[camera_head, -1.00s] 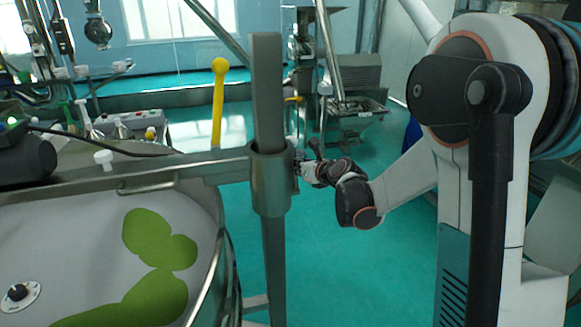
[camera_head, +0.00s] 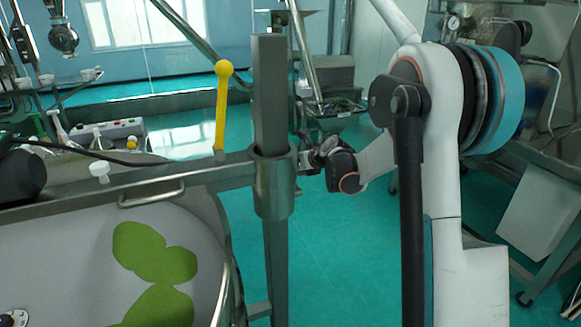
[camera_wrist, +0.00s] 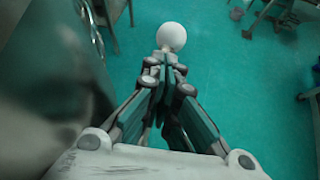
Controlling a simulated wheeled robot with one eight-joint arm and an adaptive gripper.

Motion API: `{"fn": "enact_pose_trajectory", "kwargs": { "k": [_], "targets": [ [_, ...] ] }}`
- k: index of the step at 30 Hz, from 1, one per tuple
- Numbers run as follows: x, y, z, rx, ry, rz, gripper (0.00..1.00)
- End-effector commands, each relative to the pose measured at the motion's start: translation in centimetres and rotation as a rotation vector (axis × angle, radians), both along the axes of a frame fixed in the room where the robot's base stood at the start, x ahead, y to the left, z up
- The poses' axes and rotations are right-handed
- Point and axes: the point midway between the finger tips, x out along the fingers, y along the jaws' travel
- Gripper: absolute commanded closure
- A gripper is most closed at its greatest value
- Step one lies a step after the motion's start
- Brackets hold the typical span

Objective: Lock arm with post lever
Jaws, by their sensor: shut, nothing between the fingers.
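The grey metal arm (camera_head: 140,182) runs level above the sieve and ends at a collar (camera_head: 274,190) around an upright square post (camera_head: 270,95). A yellow lever (camera_head: 222,105) with a round knob stands upright on the arm, left of the post. My gripper (camera_head: 308,157) is just right of the collar, partly hidden behind the post. In the wrist view my gripper (camera_wrist: 167,66) has its fingers together, with nothing held. A white ball knob (camera_wrist: 171,37) shows just beyond the fingertips. I cannot tell whether they touch, or whether this knob belongs to the post lever.
The round sieve's pale top (camera_head: 75,245) with green patches lies below the arm. A handle (camera_head: 150,195) and a white knob (camera_head: 99,172) sit on the arm's left part. Green floor is open right of the post. Metal equipment (camera_head: 335,85) stands behind.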

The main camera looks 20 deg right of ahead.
Motion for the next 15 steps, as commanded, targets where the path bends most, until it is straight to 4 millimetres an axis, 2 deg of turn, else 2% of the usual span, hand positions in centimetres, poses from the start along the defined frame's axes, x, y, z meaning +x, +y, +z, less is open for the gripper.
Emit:
{"fn": "enact_pose_trajectory", "kwargs": {
  "k": [6, 15],
  "targets": [
    [1.1, 0.1, -1.5, 0.001, 0.000, 0.001, 1.00],
    [1.7, 0.1, -2.5, 0.000, 0.000, 0.000, 1.00]
  ]
}}
